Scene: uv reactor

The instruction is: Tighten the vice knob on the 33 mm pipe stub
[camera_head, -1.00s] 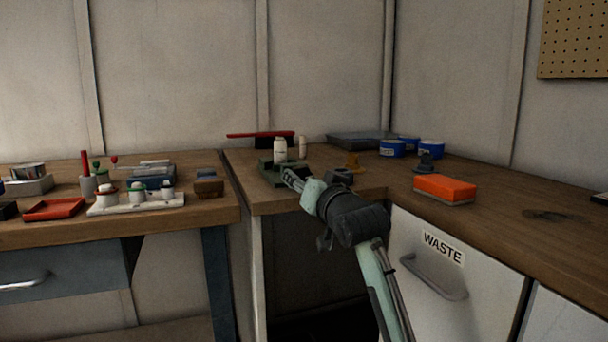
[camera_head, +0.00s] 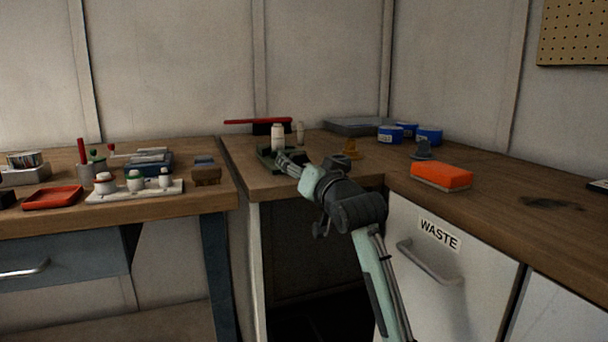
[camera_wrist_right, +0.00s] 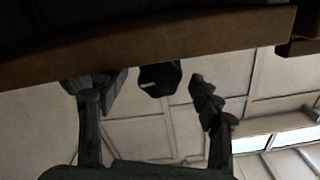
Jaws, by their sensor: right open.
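The dark green vice (camera_head: 265,158) stands on the far bench near its left edge. A white upright pipe stub (camera_head: 278,138) shows at the vice; I cannot tell its size. My right gripper (camera_head: 283,158) is at the vice's near side and partly covers it. In the right wrist view my right gripper (camera_wrist_right: 145,92) is open, one finger on each side. A dark faceted knob (camera_wrist_right: 160,79) with a pale line on its face shows between and beyond the fingers, apart from both in the picture. My left gripper is not in view.
A smaller pale cylinder (camera_head: 300,133) and a mustard-coloured piece (camera_head: 351,150) stand close to the vice. A red-handled brush (camera_head: 258,122) lies behind it. The bench edge (camera_wrist_right: 150,45) crosses the top of the wrist view.

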